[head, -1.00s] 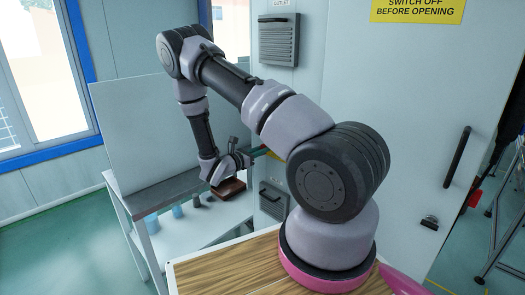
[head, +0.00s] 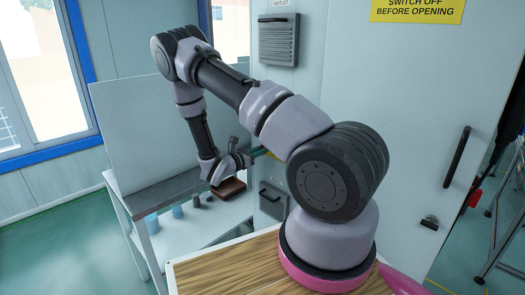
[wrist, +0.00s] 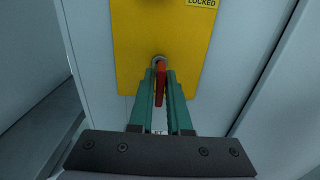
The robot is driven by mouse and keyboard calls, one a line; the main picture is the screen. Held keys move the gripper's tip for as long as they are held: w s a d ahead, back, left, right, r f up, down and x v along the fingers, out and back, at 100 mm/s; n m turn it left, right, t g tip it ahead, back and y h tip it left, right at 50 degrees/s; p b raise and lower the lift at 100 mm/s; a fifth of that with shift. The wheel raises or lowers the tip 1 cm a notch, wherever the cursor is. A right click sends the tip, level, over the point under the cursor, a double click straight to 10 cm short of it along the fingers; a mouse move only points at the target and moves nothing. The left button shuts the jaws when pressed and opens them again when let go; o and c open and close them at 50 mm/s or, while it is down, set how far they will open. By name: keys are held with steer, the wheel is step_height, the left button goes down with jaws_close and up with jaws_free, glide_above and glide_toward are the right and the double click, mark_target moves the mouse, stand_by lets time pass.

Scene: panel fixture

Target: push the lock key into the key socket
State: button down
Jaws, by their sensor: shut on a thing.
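The lock key is red and shows in the wrist view (wrist: 161,84) between the green fingers of my gripper (wrist: 163,88). My gripper is shut on it. The far end of the key meets the grey round key socket (wrist: 158,61) on a yellow plate (wrist: 180,35). How deep the key sits in the socket cannot be told. In the head view my gripper (head: 262,152) is against the cabinet front, and the key and socket are hidden behind my arm.
The grey cabinet (head: 400,90) carries an upper vent (head: 278,42), a lower vent (head: 273,200), a door handle (head: 457,157) and a latch (head: 429,222). A side bench (head: 165,190) with several small cups stands left of it. A wooden-topped surface (head: 225,270) lies in front.

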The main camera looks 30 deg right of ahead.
steer(key=shift+x, duration=1.05)
steer(key=c, duration=0.8)
jaws_free()
steer(key=v, duration=1.1)
steer(key=s+d+r+m+g+y, duration=0.1)
steer(key=s+r+m+g+y, duration=0.35)
steer(key=r+m, duration=0.3)
steer(key=s+d+r+m+g+y, duration=0.1)
steer(key=s+r+m+g+y, duration=0.25)
steer(key=s+r+m, duration=0.35)
steer(key=s+a+r+m+t+y, duration=0.3)
steer(key=s+r, duration=0.1)
steer(key=r, duration=0.3)
steer(key=s+a+r+m+t+y, duration=0.3)
steer(key=s+r+m+y, duration=0.1)
steer(key=r, duration=0.3)
steer(key=s+a+r+m+t+y, duration=0.3)
steer(key=s+r+m+y, duration=0.1)
steer(key=r, duration=0.3)
steer(key=shift+s+r+m, duration=0.25)
steer(key=shift+s, duration=0.05)
